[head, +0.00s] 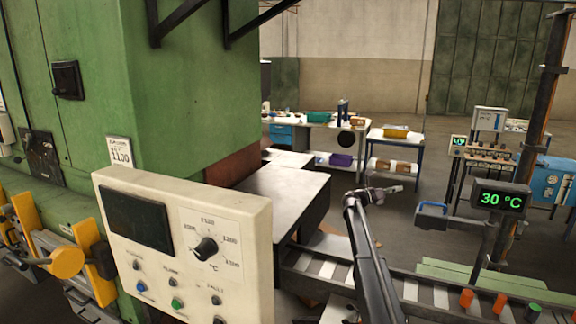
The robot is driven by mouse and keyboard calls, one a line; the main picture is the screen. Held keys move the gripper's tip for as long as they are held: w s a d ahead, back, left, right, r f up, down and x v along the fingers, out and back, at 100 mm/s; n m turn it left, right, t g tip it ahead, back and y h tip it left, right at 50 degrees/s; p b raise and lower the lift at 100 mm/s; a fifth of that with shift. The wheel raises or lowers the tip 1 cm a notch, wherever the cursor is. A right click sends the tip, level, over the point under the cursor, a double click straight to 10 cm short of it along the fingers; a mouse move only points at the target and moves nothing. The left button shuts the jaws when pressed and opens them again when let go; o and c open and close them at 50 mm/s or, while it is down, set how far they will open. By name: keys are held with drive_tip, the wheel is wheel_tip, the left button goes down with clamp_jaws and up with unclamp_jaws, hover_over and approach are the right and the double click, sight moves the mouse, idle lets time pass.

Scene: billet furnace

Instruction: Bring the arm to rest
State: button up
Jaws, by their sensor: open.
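My gripper (392,189) is at the end of my dark arm, right of the picture's middle. It points to the right, is open, and I see nothing between its fingers. It is in the air, in line with the right edge of the grey metal table (285,190) and apart from it as far as I can tell. My arm rises from the bottom edge and crosses in front of the conveyor.
The green furnace (190,80) and its control panel (180,245) fill the left. A roller conveyor (435,296) runs along the lower right, with orange and green pieces (500,303) at its right end. A display (500,199) reads 30 °C. Workbenches (345,125) stand behind.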

drive_tip(key=s+a+f+n+t+y+b, duration=0.2)
drive_tip(key=a+n+t+y, duration=1.3)
drive_tip(key=n, duration=0.8)
drive_tip(key=s+a+f+n+g+y+b, duration=0.2)
drive_tip(key=s+a+f+n+y, duration=0.5)
drive_tip(key=s+a+f+n, duration=0.5)
drive_tip(key=s+a+f+n+g+y+b, duration=0.1)
drive_tip(key=s+f+n+g, duration=0.35)
drive_tip(key=s, duration=0.25)
drive_tip(key=s+a+f+n+g+b, duration=0.1)
drive_tip(key=s+f+n+g, duration=0.25)
drive_tip(key=s+f, duration=0.35)
drive_tip(key=s+d+f+n+g+h, duration=0.1)
drive_tip(key=s+f+n+g, duration=0.1)
drive_tip(key=s, duration=0.9)
drive_tip(key=s+d+f+n+g+h+b, duration=0.1)
drive_tip(key=s+g, duration=0.4)
drive_tip(key=s, duration=0.6)
drive_tip(key=shift+s+d+f+n+h, duration=0.35)
drive_tip(key=shift+d+f+n, duration=0.35)
drive_tip(key=shift+f+n, duration=0.15)
